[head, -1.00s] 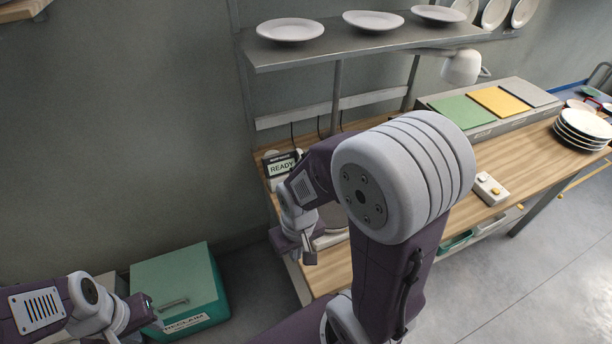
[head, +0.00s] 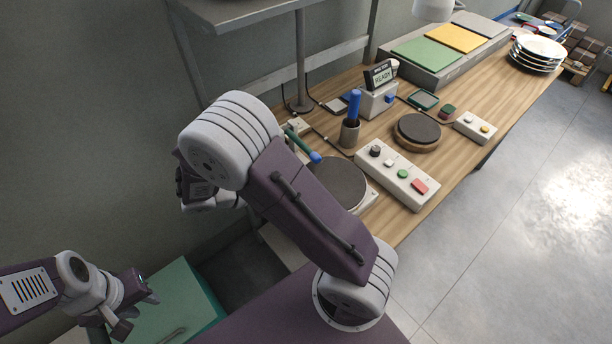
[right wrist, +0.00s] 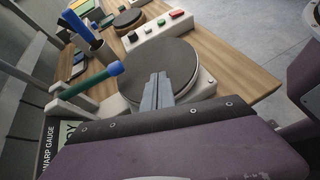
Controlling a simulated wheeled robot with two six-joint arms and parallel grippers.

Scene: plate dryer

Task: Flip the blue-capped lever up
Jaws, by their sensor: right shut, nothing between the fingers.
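The blue-capped lever (head: 301,144) has a teal shaft and a blue cap. It lies slanted and low beside a round dark plate (head: 338,181) on a white base. In the right wrist view the lever (right wrist: 92,83) is left of my right gripper (right wrist: 158,80), its cap close to the plate's edge. My right gripper is shut and empty, over the plate in that view and apart from the lever. In the head view my right arm hides that gripper. My left gripper (head: 138,310) is at the lower left, open and empty, far from the lever.
A grey cup (head: 350,133) with a blue handle stands behind the plate. A button box (head: 397,174) is at its right. A gauge (right wrist: 55,145) is close below the lever in the wrist view. A green bin (head: 180,300) is lower left.

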